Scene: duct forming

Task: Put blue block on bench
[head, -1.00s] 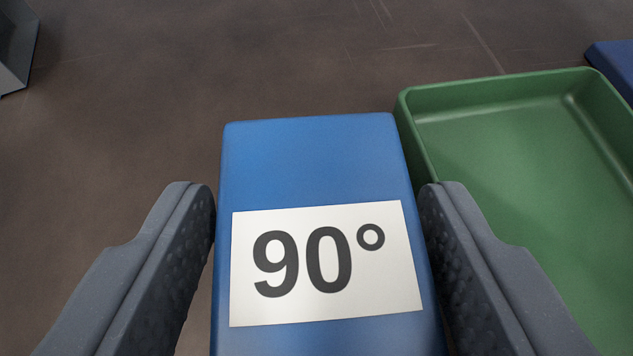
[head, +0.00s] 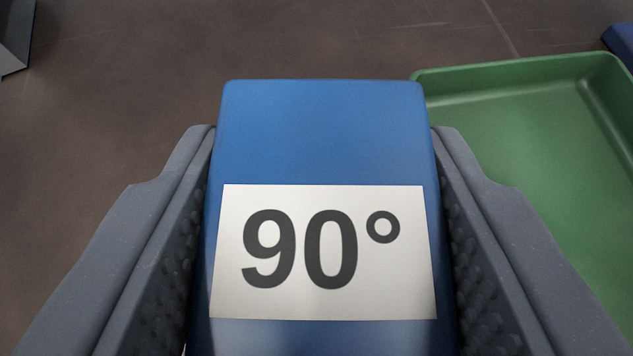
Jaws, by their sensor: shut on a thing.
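The blue block (head: 322,110) stands in the middle of the head view, with a white label (head: 322,250) reading "90°" on its face. My gripper (head: 322,140) is shut on it, one grey finger along each side. The block's lower end runs out of the picture. A brown, scuffed flat surface (head: 110,130), which may be the bench top, lies behind and left of the block. I cannot tell whether the block touches it or is held above it.
A green tray (head: 520,68), empty where it shows, lies just right of the block, partly hidden by the block and the right finger. A dark blue thing (head: 620,42) shows at the upper right edge. A grey metal piece (head: 14,35) is at the upper left corner. The surface between is clear.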

